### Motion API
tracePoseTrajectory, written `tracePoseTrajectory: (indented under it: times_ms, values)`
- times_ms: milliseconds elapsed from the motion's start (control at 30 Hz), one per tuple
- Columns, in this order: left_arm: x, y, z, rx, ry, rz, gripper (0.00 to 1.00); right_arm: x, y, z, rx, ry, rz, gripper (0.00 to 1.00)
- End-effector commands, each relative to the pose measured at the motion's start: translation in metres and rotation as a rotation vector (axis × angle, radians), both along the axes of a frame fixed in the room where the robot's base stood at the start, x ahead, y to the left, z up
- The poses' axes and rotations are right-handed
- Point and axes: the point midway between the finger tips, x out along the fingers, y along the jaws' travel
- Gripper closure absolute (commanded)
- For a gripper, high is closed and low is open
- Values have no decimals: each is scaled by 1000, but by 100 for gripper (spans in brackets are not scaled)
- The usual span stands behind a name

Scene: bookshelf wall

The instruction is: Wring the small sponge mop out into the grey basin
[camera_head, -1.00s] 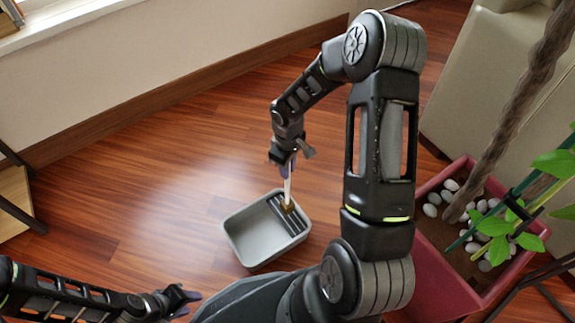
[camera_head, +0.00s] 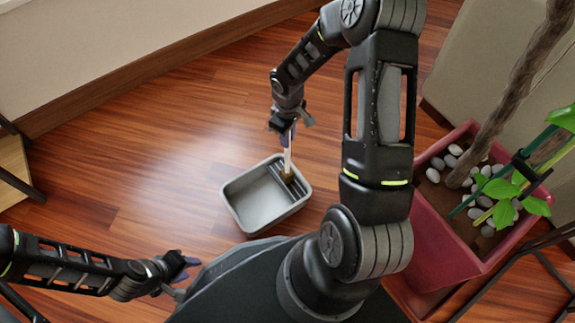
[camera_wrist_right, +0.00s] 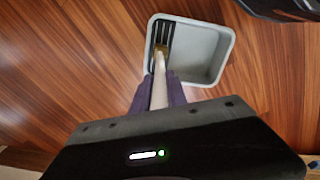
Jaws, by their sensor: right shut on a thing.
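The grey basin (camera_head: 240,207) stands on the wooden floor, with a dark slatted rack (camera_head: 292,184) along its right side. The small sponge mop (camera_head: 288,159) has a pale handle and a yellowish head (camera_head: 287,176) at the rack; whether it presses on the slats I cannot tell. My right gripper (camera_head: 286,130) is shut on the mop's handle above the basin. In the right wrist view the handle (camera_wrist_right: 159,92) runs from between the fingers to the head at the basin (camera_wrist_right: 205,86). My left gripper (camera_head: 188,268) is empty, its fingers apart, low at the left.
A red planter (camera_head: 440,245) with pale stones and a plant stands at the right, beside a beige sofa (camera_head: 480,65). A wooden shelf piece (camera_head: 12,172) is at the left edge. The floor left of the basin is clear.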

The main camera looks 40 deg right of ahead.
Motion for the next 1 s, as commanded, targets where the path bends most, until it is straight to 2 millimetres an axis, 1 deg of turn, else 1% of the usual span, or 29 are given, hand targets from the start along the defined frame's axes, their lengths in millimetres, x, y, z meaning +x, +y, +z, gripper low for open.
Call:
tracePoseTrajectory:
  times_ms: [267, 800, 1000]
  values:
    - [0, 0, -1, 0, 0, 0, 64, 0, 0, -2, 0, 0, 0, 100]
    - [0, 0, -10, 0, 0, 0, 64, 0, 0, -13, 0, 0, 1, 100]
    - [0, 0, -8, 0, 0, 0, 64, 0, 0, -11, 0, 0, 1, 100]
